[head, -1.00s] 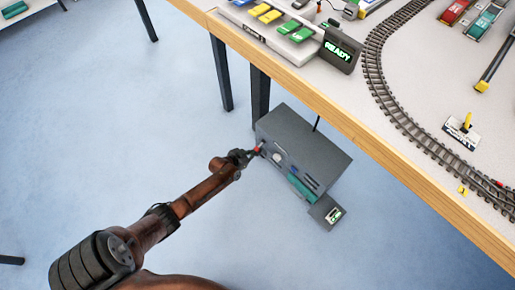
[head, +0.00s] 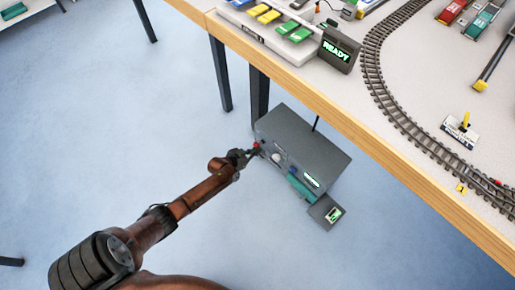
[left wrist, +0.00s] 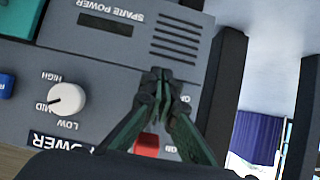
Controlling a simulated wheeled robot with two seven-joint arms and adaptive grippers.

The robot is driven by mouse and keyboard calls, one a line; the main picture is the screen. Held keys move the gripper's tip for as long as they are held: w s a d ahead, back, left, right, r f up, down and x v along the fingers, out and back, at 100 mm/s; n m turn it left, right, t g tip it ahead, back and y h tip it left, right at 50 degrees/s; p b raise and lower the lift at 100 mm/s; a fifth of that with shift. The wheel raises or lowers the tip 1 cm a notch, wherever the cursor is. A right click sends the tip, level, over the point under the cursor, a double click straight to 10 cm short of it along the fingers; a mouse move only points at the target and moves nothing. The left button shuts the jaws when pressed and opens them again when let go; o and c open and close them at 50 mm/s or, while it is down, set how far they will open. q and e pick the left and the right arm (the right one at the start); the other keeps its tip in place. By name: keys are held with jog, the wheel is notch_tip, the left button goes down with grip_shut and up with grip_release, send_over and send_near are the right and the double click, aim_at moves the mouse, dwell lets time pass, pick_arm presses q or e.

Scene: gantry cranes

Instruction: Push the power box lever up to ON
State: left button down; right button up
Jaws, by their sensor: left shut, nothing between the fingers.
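The grey power box (head: 318,150) stands low beside the table leg. Its red lever knob (head: 256,145) is at the upper left of its front face. My left gripper (head: 251,153) is shut and empty at the knob. In the left wrist view, which shows the panel upside down, the red lever (left wrist: 147,145) is next to the ON label, away from the OFF label. The shut fingertips (left wrist: 160,75) lie over the panel near OFF; contact with the lever is unclear. My right gripper is not in view.
The wooden table edge (head: 300,95) runs above the box, with train track (head: 372,75) and a READY sign (head: 339,52) on top. Dark table legs (head: 220,75) stand close by. The wrist view shows a LOW-MID-HIGH dial (left wrist: 68,99). Blue floor is clear at left.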

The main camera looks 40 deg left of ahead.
pick_arm(q)
jog(key=s+p, duration=0.1)
jog(key=s, duration=0.5)
jog(key=shift+a+p, duration=0.2)
jog(key=shift+p, duration=0.15)
dwell(0.4)
